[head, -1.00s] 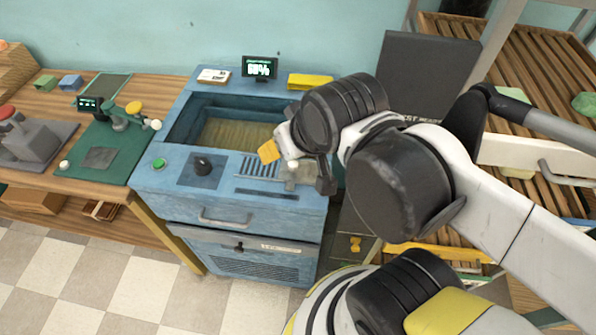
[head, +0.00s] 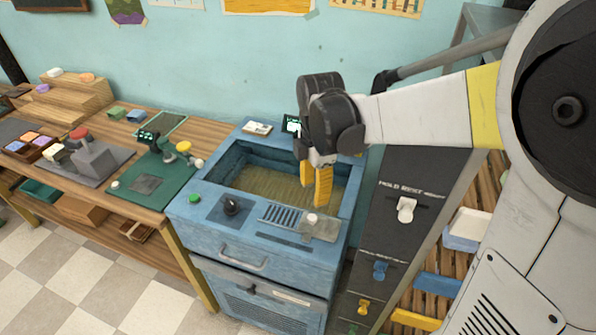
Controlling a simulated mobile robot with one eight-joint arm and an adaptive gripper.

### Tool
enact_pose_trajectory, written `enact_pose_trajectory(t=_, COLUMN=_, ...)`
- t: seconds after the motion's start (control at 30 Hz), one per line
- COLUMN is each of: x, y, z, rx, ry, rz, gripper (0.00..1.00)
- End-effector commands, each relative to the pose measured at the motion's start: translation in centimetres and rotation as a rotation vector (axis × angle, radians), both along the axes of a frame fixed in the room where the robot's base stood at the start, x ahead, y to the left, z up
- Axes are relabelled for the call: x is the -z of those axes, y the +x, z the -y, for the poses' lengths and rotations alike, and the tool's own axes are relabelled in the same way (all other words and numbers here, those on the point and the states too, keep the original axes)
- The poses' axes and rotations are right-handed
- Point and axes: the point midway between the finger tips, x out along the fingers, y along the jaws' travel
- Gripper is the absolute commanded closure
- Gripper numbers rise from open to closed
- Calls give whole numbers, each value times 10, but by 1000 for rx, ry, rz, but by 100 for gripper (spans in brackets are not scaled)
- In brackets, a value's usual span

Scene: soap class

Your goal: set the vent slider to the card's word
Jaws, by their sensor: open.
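The vent (head: 281,214) is a dark slotted grille on the front right of the blue unit's top. Beside it is a grey slider plate (head: 322,231) with a pale round knob (head: 312,218), at the right end of the grille. A small white card (head: 257,128) lies on the unit's back rim, its word too small to read. My gripper (head: 316,190) points down with two yellow fingers apart and empty. It appears above the basin, behind the knob and not touching it.
The blue unit (head: 265,262) has an open basin, a black dial (head: 231,206) and a green button (head: 194,198). A small display (head: 291,124) is partly hidden by my arm. A dark board with hooks (head: 380,270) stands right. A wooden bench (head: 85,188) is left.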

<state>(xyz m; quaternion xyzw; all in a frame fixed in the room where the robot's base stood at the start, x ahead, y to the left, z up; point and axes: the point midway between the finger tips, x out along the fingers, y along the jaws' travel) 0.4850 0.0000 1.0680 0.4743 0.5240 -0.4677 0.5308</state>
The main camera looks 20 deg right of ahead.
Motion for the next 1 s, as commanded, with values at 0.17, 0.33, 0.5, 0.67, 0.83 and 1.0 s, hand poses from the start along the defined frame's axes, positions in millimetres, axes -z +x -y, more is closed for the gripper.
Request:
enact_pose_trajectory(t=0.17, x=15, y=3, z=0, rx=-49, ry=0, rz=-16, gripper=55)
enact_pose_trajectory(t=0.33, x=48, y=3, z=0, rx=-47, ry=0, rz=-15, gripper=55)
enact_pose_trajectory(t=0.5, x=82, y=3, z=0, rx=-45, ry=0, rz=-14, gripper=55)
enact_pose_trajectory(t=0.67, x=103, y=3, z=0, rx=-45, ry=0, rz=-14, gripper=55)
enact_pose_trajectory(t=0.83, x=111, y=3, z=0, rx=-45, ry=0, rz=-13, gripper=55)
enact_pose_trajectory(t=1.0, x=111, y=3, z=0, rx=-44, ry=0, rz=-13, gripper=55)
